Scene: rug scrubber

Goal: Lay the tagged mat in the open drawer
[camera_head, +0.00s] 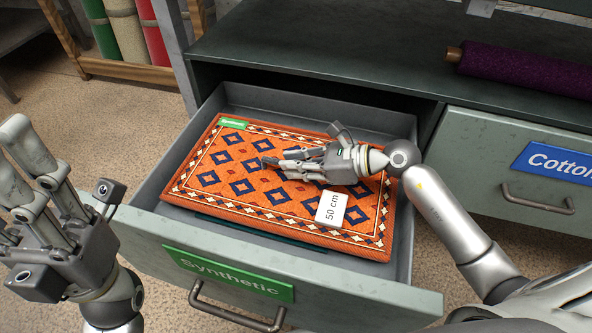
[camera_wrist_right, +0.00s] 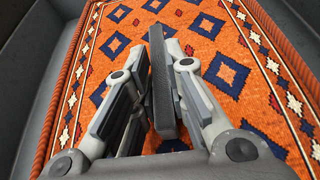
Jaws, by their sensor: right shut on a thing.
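The orange mat (camera_head: 215,175) with blue diamonds has a green "Synthetic" tag at its far left corner and a white "50 cm" label near its right side. It lies within the walls of the open drawer (camera_head: 150,190), whose front bears a green "Synthetic" label (camera_head: 228,274). The mat also fills most of the right wrist view (camera_wrist_right: 240,75). My left gripper (camera_head: 15,145) is open and empty, left of the drawer.
A closed drawer with a blue "Cotton" label (camera_head: 558,163) is at the right. A purple roll (camera_head: 530,70) lies on the cabinet top. A dark green edge (camera_head: 255,235) shows under the mat's front. Upright rolls stand at the back left.

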